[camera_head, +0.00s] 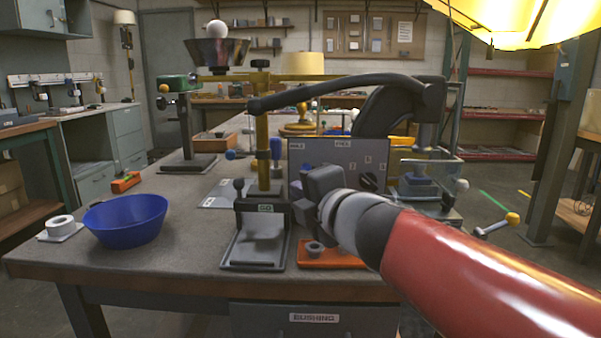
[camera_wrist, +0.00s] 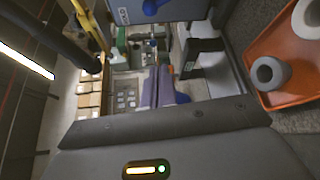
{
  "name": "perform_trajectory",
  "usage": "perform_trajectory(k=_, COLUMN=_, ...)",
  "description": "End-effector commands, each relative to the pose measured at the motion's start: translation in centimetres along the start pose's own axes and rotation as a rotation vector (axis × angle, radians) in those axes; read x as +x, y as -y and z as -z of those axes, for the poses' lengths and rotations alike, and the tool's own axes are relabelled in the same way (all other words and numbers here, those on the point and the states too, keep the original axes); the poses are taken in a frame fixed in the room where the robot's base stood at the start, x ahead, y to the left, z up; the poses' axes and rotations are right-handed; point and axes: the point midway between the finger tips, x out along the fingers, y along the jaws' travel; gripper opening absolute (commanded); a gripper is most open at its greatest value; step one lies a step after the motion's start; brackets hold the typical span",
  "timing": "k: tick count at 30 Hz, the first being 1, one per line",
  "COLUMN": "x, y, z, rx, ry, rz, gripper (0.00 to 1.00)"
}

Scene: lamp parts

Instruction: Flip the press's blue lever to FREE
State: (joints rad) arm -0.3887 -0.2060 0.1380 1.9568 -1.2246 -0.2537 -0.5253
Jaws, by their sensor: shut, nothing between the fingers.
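The press panel (camera_head: 345,158) is a grey upright plate with small labels at its upper left and upper middle and a black knob (camera_head: 369,181) at right. In the wrist view the grey panel (camera_wrist: 185,9) crosses the top edge, with a blue part, apparently the lever (camera_wrist: 152,6), cut off by the frame. In the head view, my gripper covers the panel's lower left, and I cannot make out the lever or its setting. My gripper (camera_head: 322,182) is in front of the panel; its fingers (camera_wrist: 157,88) are shut and empty. Contact with the lever cannot be told.
An orange tray (camera_head: 330,262) with a grey ring-shaped part (camera_head: 314,248) lies below my gripper. A blue bowl (camera_head: 125,222) sits farther left, with free bench between.

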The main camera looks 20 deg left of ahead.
Motion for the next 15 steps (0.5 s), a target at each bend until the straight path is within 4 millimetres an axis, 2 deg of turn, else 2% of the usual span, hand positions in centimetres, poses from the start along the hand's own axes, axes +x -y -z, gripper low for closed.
perform_trajectory(k=5, x=0.4, y=0.1, z=-0.1, rx=0.002, ry=0.002, rz=0.001, gripper=0.00)
perform_trajectory(k=8, x=1.5, y=0.2, z=-0.1, rx=0.003, ry=0.002, rz=0.002, gripper=0.00)
perform_trajectory(k=15, x=6.4, y=0.3, z=-0.1, rx=0.005, ry=0.001, rz=0.003, gripper=0.00)
